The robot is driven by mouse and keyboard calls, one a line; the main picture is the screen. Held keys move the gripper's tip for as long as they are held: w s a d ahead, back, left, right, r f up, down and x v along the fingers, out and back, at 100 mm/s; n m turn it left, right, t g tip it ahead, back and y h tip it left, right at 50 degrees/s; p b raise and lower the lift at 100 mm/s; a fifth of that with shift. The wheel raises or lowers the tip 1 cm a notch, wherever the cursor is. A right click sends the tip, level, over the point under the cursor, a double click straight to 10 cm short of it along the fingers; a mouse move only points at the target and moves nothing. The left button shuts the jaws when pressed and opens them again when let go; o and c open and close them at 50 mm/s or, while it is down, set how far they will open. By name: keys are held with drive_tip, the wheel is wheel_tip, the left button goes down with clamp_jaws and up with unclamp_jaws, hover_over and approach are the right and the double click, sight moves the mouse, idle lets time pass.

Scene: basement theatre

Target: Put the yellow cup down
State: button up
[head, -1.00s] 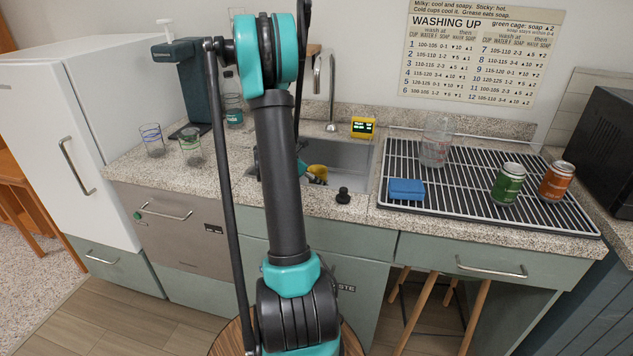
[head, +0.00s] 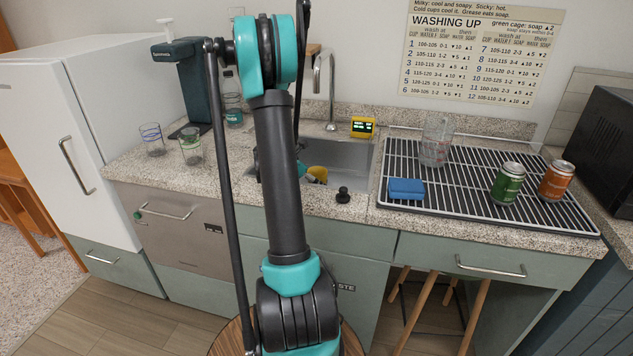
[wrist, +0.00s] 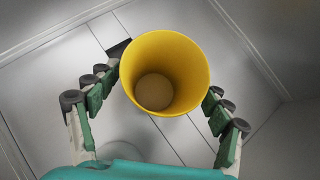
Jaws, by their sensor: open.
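The yellow cup (wrist: 163,75) stands in the sink in the wrist view, its open mouth facing the camera and its inside empty. My gripper (wrist: 160,100) is open, with one finger on each side of the cup. The left finger's tip is close to the cup wall; I cannot tell whether it touches. The right finger shows a small gap. In the head view only part of the yellow cup (head: 319,173) shows in the sink (head: 345,155); my arm hides most of the gripper.
A drying rack (head: 455,205) on the right holds a blue sponge (head: 406,189), a clear jug (head: 436,140), a green can (head: 508,184) and an orange can (head: 557,181). Two glasses (head: 191,147) stand left of the sink. A black stopper (head: 343,195) sits on the front edge.

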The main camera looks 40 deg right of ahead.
drive_tip(key=v, duration=1.2)
